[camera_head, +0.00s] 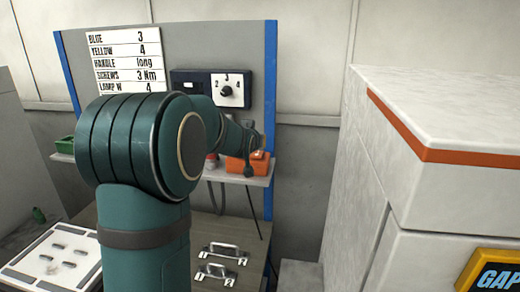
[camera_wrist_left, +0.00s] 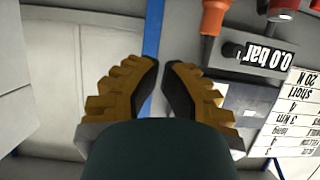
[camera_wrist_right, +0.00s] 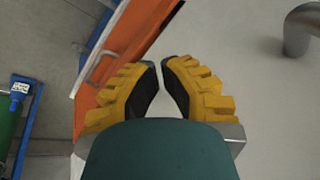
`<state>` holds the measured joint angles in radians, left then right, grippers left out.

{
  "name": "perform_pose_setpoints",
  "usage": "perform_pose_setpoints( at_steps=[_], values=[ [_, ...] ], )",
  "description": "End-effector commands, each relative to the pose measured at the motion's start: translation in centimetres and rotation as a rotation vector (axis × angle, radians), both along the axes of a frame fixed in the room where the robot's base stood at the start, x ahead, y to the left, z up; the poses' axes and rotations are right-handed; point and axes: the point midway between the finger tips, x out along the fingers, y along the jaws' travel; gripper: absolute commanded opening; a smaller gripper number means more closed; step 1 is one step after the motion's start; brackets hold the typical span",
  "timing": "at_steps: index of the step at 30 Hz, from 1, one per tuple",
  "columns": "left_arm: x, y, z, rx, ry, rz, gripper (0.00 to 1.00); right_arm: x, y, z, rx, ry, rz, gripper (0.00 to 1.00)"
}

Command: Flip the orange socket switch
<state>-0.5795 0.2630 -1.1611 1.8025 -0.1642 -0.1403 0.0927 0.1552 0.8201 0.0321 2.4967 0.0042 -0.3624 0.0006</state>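The orange socket (camera_head: 236,167) sits at the right end of the shelf on the grey panel in the head view; its switch is too small to make out. My right gripper (camera_wrist_right: 160,64) is likewise apart and empty, outside the head view.
A dark box with a dial (camera_head: 230,90) and a white text board (camera_head: 125,60) are on the panel. Metal handles (camera_head: 222,252) lie on the bench below. A white cabinet with an orange stripe (camera_head: 455,155) stands close on the right. A 0.0 bar display (camera_wrist_left: 268,53) is near my left gripper.

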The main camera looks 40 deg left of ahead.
Motion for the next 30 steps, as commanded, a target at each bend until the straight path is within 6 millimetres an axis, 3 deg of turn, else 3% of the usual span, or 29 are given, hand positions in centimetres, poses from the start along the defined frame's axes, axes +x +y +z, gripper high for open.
perform_pose_setpoints(
  at_steps=[14, 30],
  values=[
    [0.5, 0.4, -0.4, 0.003, 0.001, 0.002, 0.00, 0.0, 0.0, -0.2, 0.000, 0.000, 0.000, 0.00],
    [4.1, 2.5, -2.1, 0.000, 0.004, 0.002, 0.00, 0.0, 0.0, -0.5, -0.001, 0.000, 0.000, 0.00]
  ],
)
